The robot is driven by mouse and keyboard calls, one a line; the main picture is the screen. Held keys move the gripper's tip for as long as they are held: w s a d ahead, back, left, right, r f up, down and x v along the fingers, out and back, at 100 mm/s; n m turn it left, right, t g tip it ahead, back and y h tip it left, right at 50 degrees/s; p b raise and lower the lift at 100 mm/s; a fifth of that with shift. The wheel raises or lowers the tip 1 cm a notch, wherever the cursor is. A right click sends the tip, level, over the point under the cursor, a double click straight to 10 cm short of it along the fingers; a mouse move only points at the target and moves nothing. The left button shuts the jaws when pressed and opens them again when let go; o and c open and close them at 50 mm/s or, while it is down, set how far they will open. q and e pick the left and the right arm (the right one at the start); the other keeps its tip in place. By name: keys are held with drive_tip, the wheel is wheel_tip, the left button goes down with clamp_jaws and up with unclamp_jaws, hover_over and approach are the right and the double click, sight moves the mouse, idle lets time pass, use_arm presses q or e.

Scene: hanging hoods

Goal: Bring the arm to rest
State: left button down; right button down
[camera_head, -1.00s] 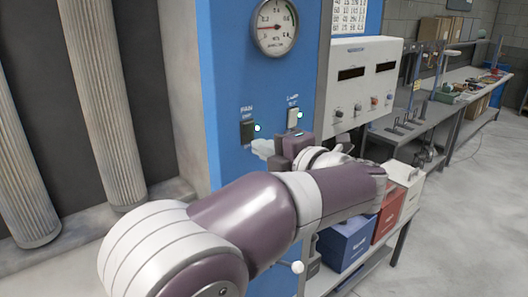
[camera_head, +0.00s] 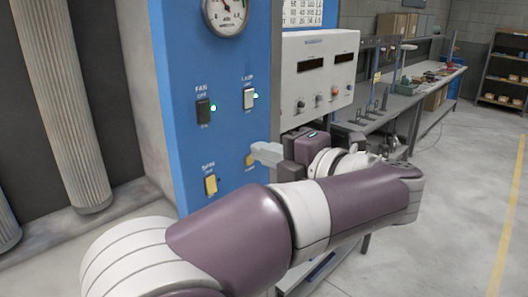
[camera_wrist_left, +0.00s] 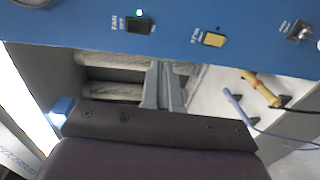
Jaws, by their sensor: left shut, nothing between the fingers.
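My left arm comes in from the lower left of the head view, bent across the front of the blue panel (camera_head: 175,100). My left gripper (camera_head: 256,150) is shut and empty, its tips pointing left at the panel, overlapping a yellow switch (camera_head: 250,160) in the picture. Whether it touches the panel I cannot tell. In the left wrist view the shut fingers (camera_wrist_left: 164,85) point up toward the panel's lower edge, with nothing between them. My right gripper is not in view.
A white instrument box (camera_head: 318,75) and a long bench (camera_head: 405,103) stand right. Floor at right is clear.

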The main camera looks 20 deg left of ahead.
use_arm(q)
drive_tip(key=w+d+f+m+t+h, duration=0.2)
drive_tip(key=w+d+m+t+h, duration=0.9)
drive_tip(key=m, duration=0.4)
drive_tip(key=s+d+f+m+g+h, duration=0.1)
drive_tip(key=d+f+m+g+h, duration=0.2)
drive_tip(key=f+m, duration=0.35)
drive_tip(key=s+d+f+m+g+h, duration=0.1)
drive_tip(key=d+f+m+g+h, duration=0.15)
drive_tip(key=f+m+h, duration=0.4)
drive_tip(key=s+a+f+m+g+y, duration=0.35)
drive_tip(key=s+f+g, duration=0.4)
drive_tip(key=f, duration=0.75)
drive_tip(key=s+a+f+g, duration=0.1)
drive_tip(key=s+a+f, duration=0.2)
drive_tip(key=s+a, duration=0.3)
drive_tip(key=s+a+f+g+y, duration=0.1)
drive_tip(key=s+a+f+g, duration=0.1)
drive_tip(key=s+a+f, duration=0.2)
drive_tip(key=s+a, duration=0.3)
drive_tip(key=shift+s+y, duration=0.3)
drive_tip(key=shift+s, duration=0.05)
